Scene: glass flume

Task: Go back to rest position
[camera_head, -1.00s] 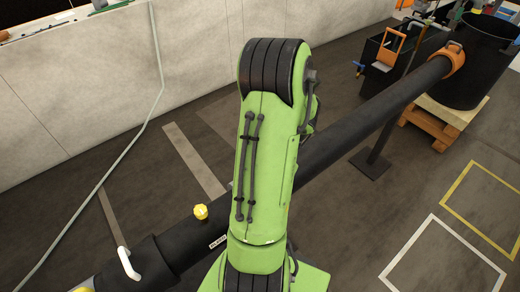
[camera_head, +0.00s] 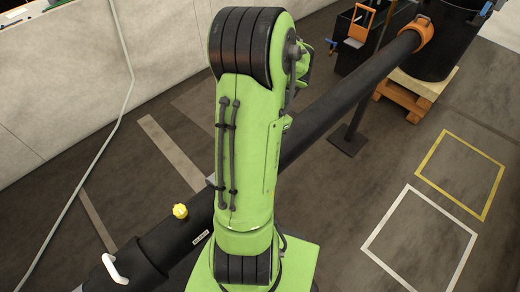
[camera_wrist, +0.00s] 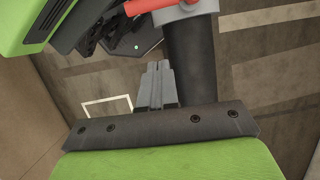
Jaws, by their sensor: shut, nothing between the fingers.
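My gripper (camera_wrist: 158,84) shows in the wrist view with its two grey fingers together and nothing between them. It points toward the floor beside a thick dark pipe with a grey upper end (camera_wrist: 190,55). I cannot tell whether it touches the pipe. In the head view my green arm stands folded upright in the middle of the picture, in front of the long black pipe (camera_head: 345,95). My gripper is hidden in that view.
The black pipe runs diagonally behind my arm, with a yellow knob (camera_head: 180,211) and a white handle (camera_head: 115,268). A black tank (camera_head: 447,42) stands on a wooden pallet (camera_head: 405,100). A yellow floor square (camera_head: 478,151) and a white one (camera_head: 432,192) look empty. A pale wall (camera_head: 60,110) stands left.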

